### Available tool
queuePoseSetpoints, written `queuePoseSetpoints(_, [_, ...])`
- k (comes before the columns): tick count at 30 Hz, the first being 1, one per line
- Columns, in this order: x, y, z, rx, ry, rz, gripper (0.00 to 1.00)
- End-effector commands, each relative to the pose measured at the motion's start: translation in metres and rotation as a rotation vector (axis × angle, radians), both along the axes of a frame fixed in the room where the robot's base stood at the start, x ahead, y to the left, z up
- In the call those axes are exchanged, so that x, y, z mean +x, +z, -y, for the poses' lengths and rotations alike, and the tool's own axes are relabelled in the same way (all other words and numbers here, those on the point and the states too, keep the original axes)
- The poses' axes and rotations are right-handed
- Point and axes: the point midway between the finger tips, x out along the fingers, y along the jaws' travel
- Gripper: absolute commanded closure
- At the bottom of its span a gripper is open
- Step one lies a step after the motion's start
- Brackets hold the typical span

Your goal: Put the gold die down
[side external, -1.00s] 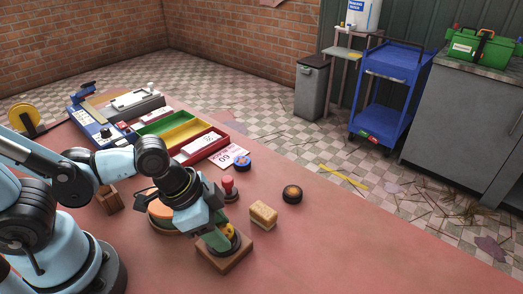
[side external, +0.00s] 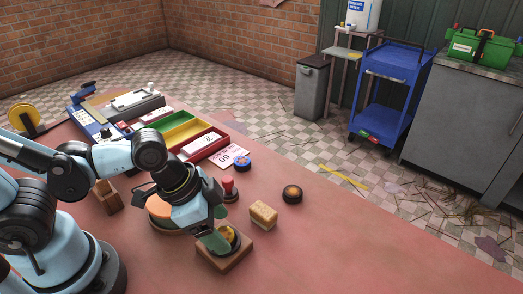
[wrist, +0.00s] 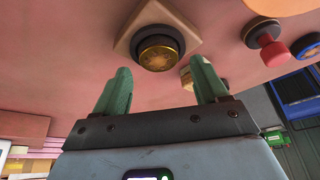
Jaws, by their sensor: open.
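The gold die (wrist: 158,57) is a round piece with a gold face and a dark rim. It sits upon or in a black round seat on a square wooden block (side external: 222,262); I cannot tell how deep. In the side view the die (side external: 231,236) is partly hidden by my gripper (side external: 215,240). My gripper's green fingers (wrist: 160,85) are spread open in the wrist view, with nothing between their tips. The die lies just beyond the tips, roughly centred between them, apart from both.
A tan sponge-like block (side external: 263,214), a black disc with an orange top (side external: 292,193) and a red-knobbed stamp (side external: 228,188) stand nearby. A blue-topped disc (side external: 243,163) and coloured trays (side external: 180,132) are farther back. The table's right front is clear.

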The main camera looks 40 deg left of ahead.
Motion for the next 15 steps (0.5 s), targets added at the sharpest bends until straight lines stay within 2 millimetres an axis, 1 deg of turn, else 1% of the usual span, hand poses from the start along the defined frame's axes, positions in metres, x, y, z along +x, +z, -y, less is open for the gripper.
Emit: queuePoseSetpoints(15, [-0.011, 0.035, -0.009, 0.000, 0.000, 0.000, 0.27])
